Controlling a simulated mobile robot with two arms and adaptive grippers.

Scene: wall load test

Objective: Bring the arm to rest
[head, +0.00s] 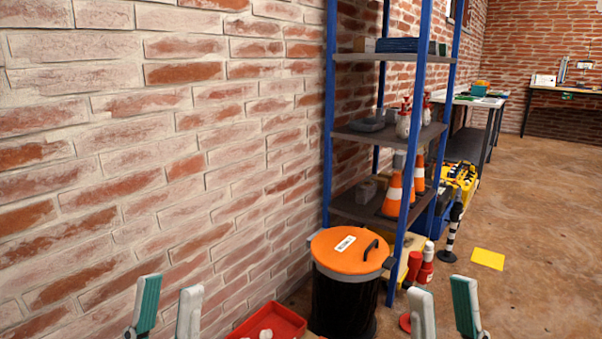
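My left gripper (167,311) is at the bottom left, in front of the brick wall (130,170). Its two fingers, with teal and light grey showing, point up and stand apart with nothing between them. My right gripper (443,314) is at the bottom, right of centre. Its two fingers also point up, apart and empty. The lower parts of both grippers are cut off by the frame's bottom edge, and neither arm shows beyond them.
A black bin with an orange lid (346,250) stands between the grippers, beside a red tray (270,322). A blue-post shelf (390,130) with cones and bottles stands behind. Red bottles (424,268) and a striped post (452,232) stand right of it. The floor at right is mostly open.

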